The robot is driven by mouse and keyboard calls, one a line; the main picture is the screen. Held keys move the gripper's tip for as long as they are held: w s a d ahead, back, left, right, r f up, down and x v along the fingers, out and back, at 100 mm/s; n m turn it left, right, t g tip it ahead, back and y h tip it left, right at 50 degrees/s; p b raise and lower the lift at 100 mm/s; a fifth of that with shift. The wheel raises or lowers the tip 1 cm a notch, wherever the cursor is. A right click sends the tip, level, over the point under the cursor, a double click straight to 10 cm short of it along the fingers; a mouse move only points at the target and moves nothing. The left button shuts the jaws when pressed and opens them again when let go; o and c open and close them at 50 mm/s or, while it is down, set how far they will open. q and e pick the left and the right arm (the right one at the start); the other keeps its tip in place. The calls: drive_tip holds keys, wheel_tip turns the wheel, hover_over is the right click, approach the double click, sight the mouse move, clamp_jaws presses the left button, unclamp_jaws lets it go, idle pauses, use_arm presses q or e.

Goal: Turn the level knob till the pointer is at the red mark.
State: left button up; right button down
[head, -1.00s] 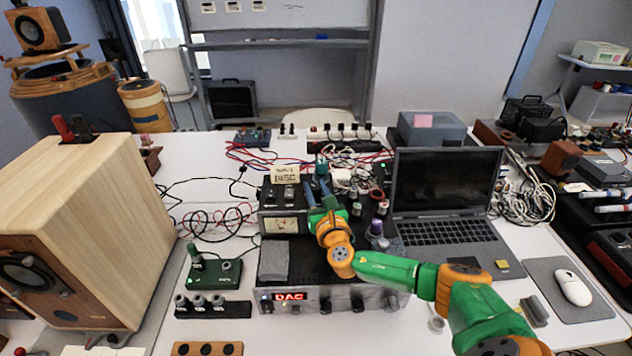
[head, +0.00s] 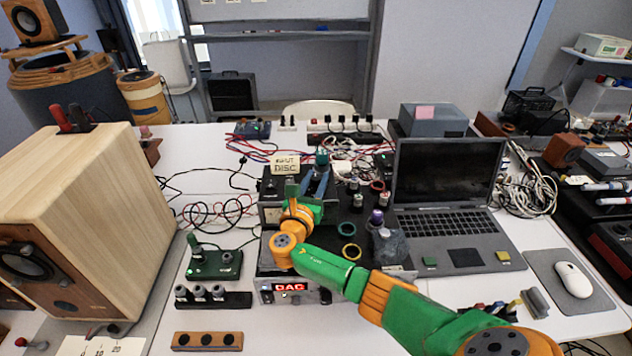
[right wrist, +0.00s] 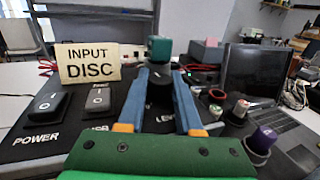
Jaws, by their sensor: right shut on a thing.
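My right gripper (head: 319,180) reaches over the amplifier's black top, with its two blue fingers pointing away from me. In the right wrist view the fingers (right wrist: 160,76) close around a dark knob (right wrist: 160,93), which I take for the level knob. White lettering beside it is mostly covered, and I cannot make out its pointer or the red mark. A dark green block (right wrist: 160,48) shows just beyond the fingertips. A pale meter (head: 272,214) is on the left, partly covered by my arm; its needle is unreadable. My left gripper is not in view.
An "INPUT DISC" card (right wrist: 88,63) stands behind the switches. A purple-topped knob (head: 377,217) and green and yellow rings lie right of my gripper. An open laptop (head: 447,190) stands further right, a wooden speaker (head: 90,220) at left. Cables lie behind.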

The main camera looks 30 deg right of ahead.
drive_tip(key=shift+r, duration=0.15)
drive_tip(key=c, duration=0.9)
unclamp_jaws()
drive_tip(key=shift+o, duration=0.2)
